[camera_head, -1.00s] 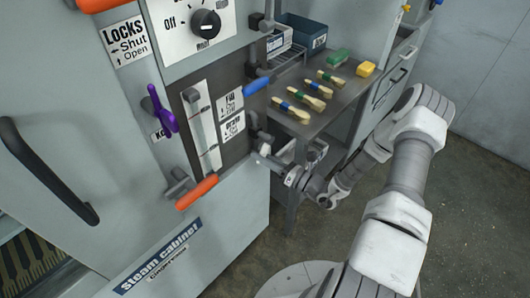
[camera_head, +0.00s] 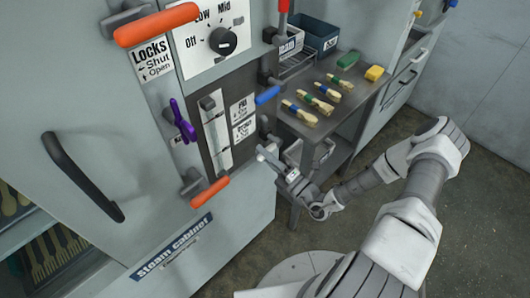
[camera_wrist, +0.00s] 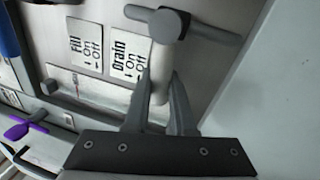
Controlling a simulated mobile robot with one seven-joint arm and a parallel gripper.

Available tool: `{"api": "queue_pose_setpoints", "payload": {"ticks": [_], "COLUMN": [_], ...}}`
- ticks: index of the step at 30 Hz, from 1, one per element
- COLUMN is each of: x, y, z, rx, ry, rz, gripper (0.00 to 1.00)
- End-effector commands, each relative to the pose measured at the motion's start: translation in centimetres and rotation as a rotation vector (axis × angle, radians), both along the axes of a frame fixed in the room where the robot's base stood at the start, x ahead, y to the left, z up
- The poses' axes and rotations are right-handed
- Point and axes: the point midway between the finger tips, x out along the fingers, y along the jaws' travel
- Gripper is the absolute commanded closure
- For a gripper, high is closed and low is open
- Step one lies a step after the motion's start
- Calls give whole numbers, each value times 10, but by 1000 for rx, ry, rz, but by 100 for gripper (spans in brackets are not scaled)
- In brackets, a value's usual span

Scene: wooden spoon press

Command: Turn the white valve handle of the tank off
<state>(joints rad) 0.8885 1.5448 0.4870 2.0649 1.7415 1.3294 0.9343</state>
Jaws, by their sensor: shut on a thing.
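The white valve handle (camera_wrist: 160,72) hangs from a grey valve stem (camera_wrist: 170,24) next to the Drain On/Off label (camera_wrist: 126,55) in the wrist view. My gripper (camera_wrist: 161,90) has its two fingers on either side of the handle, shut on it. In the head view my gripper (camera_head: 268,156) is at the lower right of the cabinet's dark panel, below the Drain label. The handle itself is hard to make out there, since it is small and partly covered by the fingers.
A blue valve handle (camera_head: 267,94) sits above, beside the Fill label (camera_head: 241,108). Orange handles (camera_head: 210,191) and a purple handle (camera_head: 182,121) are to the left. A metal table (camera_head: 343,113) with several brushes stands to the right. Floor is clear at the right.

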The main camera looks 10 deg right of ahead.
Motion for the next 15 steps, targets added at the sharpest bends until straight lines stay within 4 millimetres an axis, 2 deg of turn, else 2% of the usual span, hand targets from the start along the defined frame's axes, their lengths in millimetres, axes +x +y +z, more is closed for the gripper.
{"api": "queue_pose_setpoints", "payload": {"ticks": [15], "x": [-1], "y": [0], "z": [9], "rx": [121], "ry": [89], "rz": [0], "gripper": [100]}}
